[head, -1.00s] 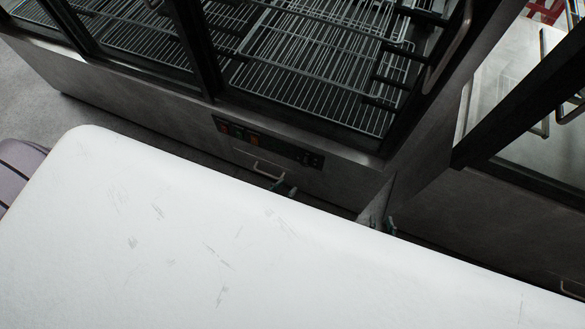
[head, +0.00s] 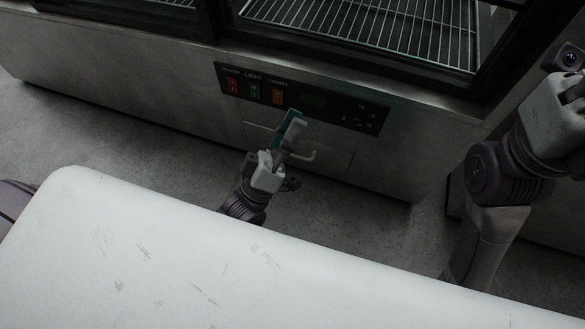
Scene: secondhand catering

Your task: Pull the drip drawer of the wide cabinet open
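The wide cabinet (head: 120,75) is a grey metal display case with dark-framed glass across the top of the view. Its drip drawer (head: 338,160) is a plain panel low in the front, below the control panel, and looks flush with the front. A pale bar handle (head: 308,157) is on the drawer. My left gripper (head: 292,128) is right by the handle, overlapping the drawer's left part, with a green pad showing. I cannot tell whether its fingers are parted or touching the handle. My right arm stands at the right edge; its fingers are not visible.
A dark control panel (head: 300,97) with red, green and orange switches sits just above the drawer. A white, scratched surface (head: 150,265) fills the near foreground. Bare grey floor (head: 150,145) lies between it and the cabinet. Wire racks (head: 370,30) show behind the glass.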

